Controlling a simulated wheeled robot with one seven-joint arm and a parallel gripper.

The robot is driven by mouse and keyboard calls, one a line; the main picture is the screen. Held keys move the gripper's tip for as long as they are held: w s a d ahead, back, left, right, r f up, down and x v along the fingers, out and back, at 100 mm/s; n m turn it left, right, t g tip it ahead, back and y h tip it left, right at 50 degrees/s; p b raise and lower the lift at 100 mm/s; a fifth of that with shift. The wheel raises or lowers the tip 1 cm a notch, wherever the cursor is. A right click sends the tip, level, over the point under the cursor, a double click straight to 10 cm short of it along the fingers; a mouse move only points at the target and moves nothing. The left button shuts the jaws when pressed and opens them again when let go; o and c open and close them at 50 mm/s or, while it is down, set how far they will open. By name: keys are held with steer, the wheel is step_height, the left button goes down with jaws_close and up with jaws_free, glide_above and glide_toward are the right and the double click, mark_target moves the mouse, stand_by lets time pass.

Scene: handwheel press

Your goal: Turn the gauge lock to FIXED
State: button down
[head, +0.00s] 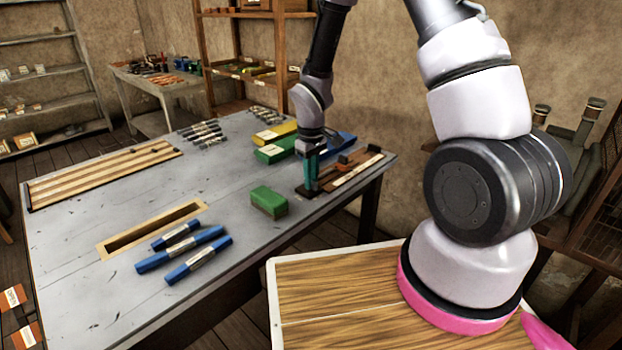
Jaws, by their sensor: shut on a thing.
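My gripper (311,176) points straight down near the right edge of the grey table. Its teal fingers are shut on a small part at the dark base plate (318,192), which I take to be the gauge lock. The fingers hide most of that part, and its pointer and any FIXED marking cannot be read. A brown wooden board (345,171) with a pale labelled strip lies just right of the plate.
A green block (268,201) stands close left of my gripper. Green, yellow and blue boxes (275,152) lie behind it. Blue cylinders (181,251) and a slotted wooden frame (152,229) lie front left. The table's middle (215,175) is clear.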

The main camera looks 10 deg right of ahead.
stand_by(0.3)
steer(key=c, duration=0.8)
jaws_free()
steer(key=shift+c, duration=0.2)
steer(key=shift+r, duration=0.1)
step_height(320, 180, up, 11)
steer(key=shift+f, duration=0.2)
steer(key=shift+r, duration=0.1)
